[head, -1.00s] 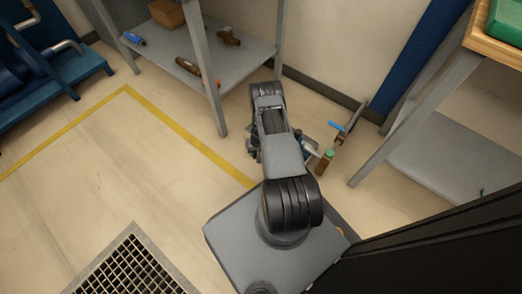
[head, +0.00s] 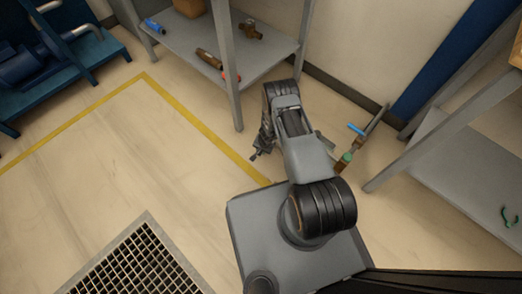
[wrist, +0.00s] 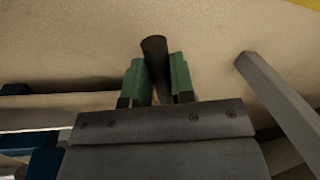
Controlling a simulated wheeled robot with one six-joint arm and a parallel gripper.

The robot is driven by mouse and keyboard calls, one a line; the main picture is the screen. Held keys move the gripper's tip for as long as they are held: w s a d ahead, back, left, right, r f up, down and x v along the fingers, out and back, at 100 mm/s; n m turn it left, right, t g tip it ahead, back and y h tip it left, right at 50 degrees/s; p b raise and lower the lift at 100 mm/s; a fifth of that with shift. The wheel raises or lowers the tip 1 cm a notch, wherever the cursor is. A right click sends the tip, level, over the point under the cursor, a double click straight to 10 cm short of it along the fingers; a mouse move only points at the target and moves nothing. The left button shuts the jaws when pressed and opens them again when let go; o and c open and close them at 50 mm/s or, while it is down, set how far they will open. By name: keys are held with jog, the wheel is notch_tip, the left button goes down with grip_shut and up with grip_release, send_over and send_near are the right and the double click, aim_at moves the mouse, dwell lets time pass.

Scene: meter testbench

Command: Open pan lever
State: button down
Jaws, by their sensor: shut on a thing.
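My gripper (wrist: 157,72) shows in the wrist view with two green fingers closed around a dark round rod end (wrist: 153,46). The rod end sticks out past the fingertips, and the rest of it is hidden between the fingers. I cannot tell whether it is the pan lever. In the head view my fingertips cannot be clearly made out beside the arm. A blue handle (head: 356,129) shows right of my arm, with a small green and brown piece (head: 346,157) just below it. No pan can be made out.
A grey shelf (head: 190,42) holds a blue-ended tool (head: 153,26), a brown tool (head: 210,58) and a brass fitting (head: 250,29). A grey table (head: 450,155) stands right, and a floor grate (head: 140,265) lies front left.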

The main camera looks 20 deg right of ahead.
jog(key=shift+w, duration=0.15)
dwell(0.3)
jog(key=c, duration=1)
grip_release()
jog(key=shift+o, duration=0.2)
notch_tip(320, 180, up, 14)
jog(key=s+d+p, duration=0.2)
jog(key=p, duration=0.3)
jog(key=shift+f, duration=0.2)
jog(key=shift+r, duration=0.1)
